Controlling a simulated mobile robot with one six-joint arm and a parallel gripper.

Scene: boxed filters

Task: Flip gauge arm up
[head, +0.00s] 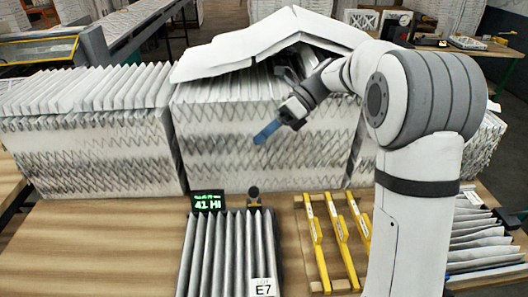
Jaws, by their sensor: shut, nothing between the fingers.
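A small green-lit display (208,201) reading "41 HI" stands at the back left of a pleated grey filter (228,255) on the wooden table. To its right, a small dark upright piece with a round top (253,194) stands at the filter's back edge; it may be the gauge arm, but I cannot tell for sure. My gripper (259,139) has blue fingers, shut and empty. In the picture it is above the display and upright piece, in front of the white boxed filters, pointing down and left. It appears apart from the filter and the upright piece.
Large stacks of white pleated filters (95,150) line the table's back. Yellow tools (316,243) lie on a wooden board (290,215) right of the grey filter. A label "E7" (263,288) is on the filter's front. The table's left (95,250) is clear.

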